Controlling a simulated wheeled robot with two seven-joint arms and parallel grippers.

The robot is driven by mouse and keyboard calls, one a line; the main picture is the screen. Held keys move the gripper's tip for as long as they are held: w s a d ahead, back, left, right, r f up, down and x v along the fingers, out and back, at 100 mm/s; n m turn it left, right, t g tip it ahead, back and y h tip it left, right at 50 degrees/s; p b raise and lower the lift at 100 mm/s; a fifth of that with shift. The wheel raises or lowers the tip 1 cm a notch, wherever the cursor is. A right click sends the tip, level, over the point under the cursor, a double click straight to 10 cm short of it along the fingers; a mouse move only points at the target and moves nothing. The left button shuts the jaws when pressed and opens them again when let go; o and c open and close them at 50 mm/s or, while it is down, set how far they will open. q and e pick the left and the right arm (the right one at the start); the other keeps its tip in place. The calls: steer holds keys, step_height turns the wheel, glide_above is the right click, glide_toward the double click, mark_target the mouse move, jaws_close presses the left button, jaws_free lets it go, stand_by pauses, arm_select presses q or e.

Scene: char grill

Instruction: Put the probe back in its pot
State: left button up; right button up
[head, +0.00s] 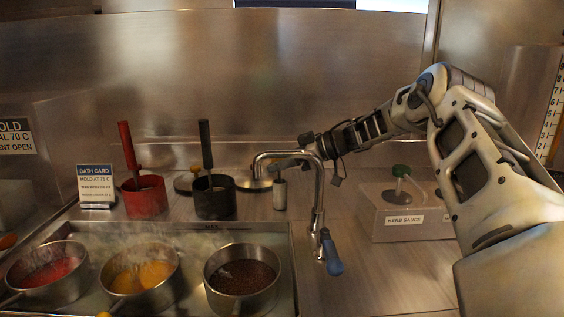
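My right gripper (302,154) comes in from the right behind the curved tap, above the back of the counter. The tap and the gripper's own wrist hide its fingers, so I cannot tell whether they are open or shut. A small teal-grey piece (284,163) shows at its tip; I cannot tell whether it is the probe or a finger. Just below stands a small grey cylinder (280,194), possibly the probe's pot. A red pot (143,200) holds a red-handled tool (129,145), and a black pot (214,203) holds a dark-handled one (206,143). My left gripper is not in view.
The steel tap (318,195) with a blue lever (332,255) stands in front of the gripper. Steaming pans of red (50,275), yellow (142,276) and dark (242,279) contents sit front left. A herb sauce box (405,222) stands right. Counter between tap and box is clear.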

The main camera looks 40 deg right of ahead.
steer(key=shift+o, duration=0.6)
steer(key=shift+r, duration=0.1)
steer(key=shift+s+d+r, duration=0.15)
steer(key=v, duration=0.7)
